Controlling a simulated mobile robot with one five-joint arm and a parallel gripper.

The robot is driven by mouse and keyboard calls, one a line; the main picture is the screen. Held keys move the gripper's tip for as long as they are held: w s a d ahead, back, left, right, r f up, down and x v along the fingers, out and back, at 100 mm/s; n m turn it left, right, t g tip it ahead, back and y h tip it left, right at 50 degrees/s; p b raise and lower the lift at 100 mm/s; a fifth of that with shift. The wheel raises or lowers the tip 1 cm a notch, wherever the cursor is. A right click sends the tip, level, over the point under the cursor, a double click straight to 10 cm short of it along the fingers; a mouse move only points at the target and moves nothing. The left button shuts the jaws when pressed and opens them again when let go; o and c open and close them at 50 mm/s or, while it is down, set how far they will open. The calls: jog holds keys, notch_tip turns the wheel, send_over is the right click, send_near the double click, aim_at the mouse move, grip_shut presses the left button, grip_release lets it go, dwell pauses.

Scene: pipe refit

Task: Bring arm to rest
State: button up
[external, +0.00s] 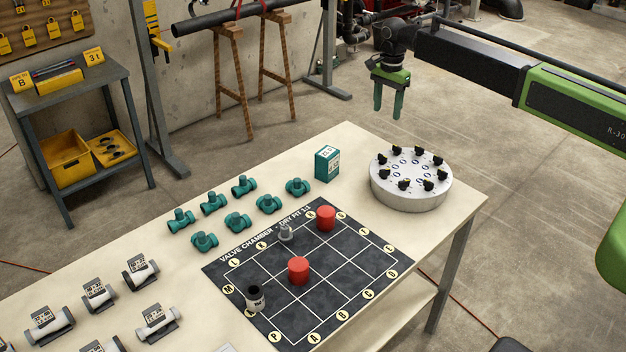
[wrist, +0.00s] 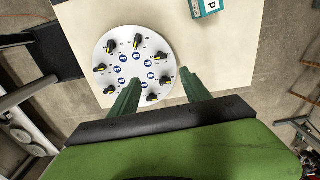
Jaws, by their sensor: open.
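My gripper (external: 389,104) hangs at the end of my black and green arm, above and behind the far right corner of the table, with its green fingers pointing down. In the wrist view the two green fingers of my gripper (wrist: 158,88) stand apart with nothing between them. The white round turntable (external: 410,192) with several black knobs stands on the table below and a little right of my gripper. The turntable (wrist: 112,48) also shows in the wrist view beyond the fingers, partly hidden by the left one.
The cream table (external: 352,145) carries a teal box (external: 327,164), several teal valves (external: 238,222), and several white pipe pieces (external: 99,296). Wooden trestles (external: 232,75) stand behind.

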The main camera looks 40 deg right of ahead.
jog(key=s+a+f+n+b, duration=0.1)
jog(key=s+f+n+b, duration=0.2)
jog(key=s+n, duration=0.3)
jog(key=s+a+f+n+b, duration=0.2)
jog(key=s+n, duration=0.3)
jog(key=s, duration=0.7)
jog(key=s+a+f+n+b, duration=0.1)
jog(key=s+f+n+b, duration=0.3)
jog(key=s, duration=0.5)
jog(key=f+n, duration=0.1)
jog(key=n, duration=0.1)
jog(key=shift+a+n+b, duration=0.15)
jog(key=shift+n+b, duration=0.15)
jog(key=shift+b, duration=0.1)
